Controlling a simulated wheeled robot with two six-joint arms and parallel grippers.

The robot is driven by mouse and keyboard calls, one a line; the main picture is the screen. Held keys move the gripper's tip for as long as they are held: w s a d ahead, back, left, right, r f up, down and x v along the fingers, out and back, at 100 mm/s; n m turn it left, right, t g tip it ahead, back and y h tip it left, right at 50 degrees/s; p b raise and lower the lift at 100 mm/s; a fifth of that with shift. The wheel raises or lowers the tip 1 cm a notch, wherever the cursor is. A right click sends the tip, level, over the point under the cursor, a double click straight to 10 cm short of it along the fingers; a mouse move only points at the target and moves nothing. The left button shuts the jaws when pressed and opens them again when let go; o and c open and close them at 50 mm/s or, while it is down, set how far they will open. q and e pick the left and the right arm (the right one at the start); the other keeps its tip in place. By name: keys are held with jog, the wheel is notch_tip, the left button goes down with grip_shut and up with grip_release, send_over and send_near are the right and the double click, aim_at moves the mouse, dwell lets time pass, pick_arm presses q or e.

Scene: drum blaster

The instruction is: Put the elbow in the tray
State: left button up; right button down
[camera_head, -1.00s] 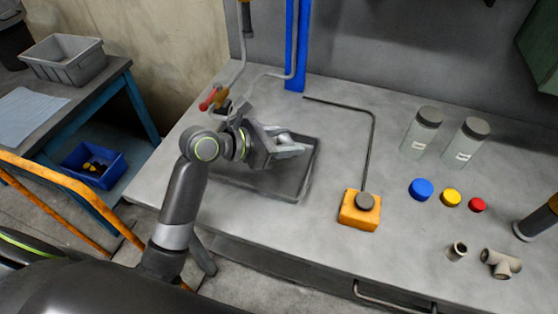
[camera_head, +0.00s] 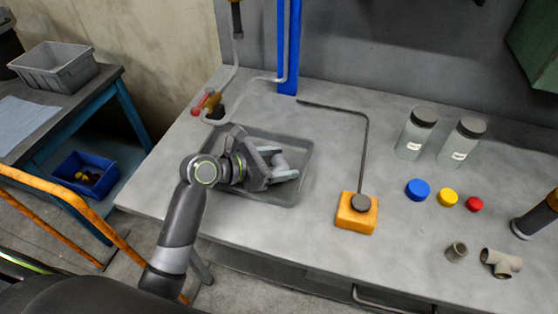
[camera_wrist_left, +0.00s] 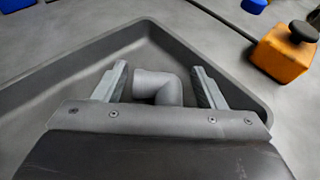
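The elbow is a short grey bent pipe (camera_wrist_left: 160,87), lying on the floor of the dark grey tray (camera_head: 300,160). The tray's raised rim also shows in the left wrist view (camera_wrist_left: 215,62). My left gripper (camera_head: 280,169) is down inside the tray. In the left wrist view its two fingers (camera_wrist_left: 160,85) stand on either side of the elbow, with a narrow gap on each side, so it is open around it. In the head view the fingers partly hide the elbow. My right gripper is not in view.
An orange block with a dark knob (camera_head: 357,212) stands right of the tray. Two jars (camera_head: 416,135), coloured caps (camera_head: 418,189), a short pipe piece (camera_head: 456,251) and a tee (camera_head: 501,262) lie further right. A bent pipe with a red handle (camera_head: 205,104) is behind the tray.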

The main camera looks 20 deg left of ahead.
pick_arm(q)
jog(key=shift+o, duration=0.2)
jog(key=p+v, duration=0.1)
jog(key=v, duration=1.1)
jog(key=shift+r+p, duration=0.2)
jog(key=shift+p, duration=0.15)
jog(key=shift+w, duration=0.1)
jog(key=shift+f, duration=0.1)
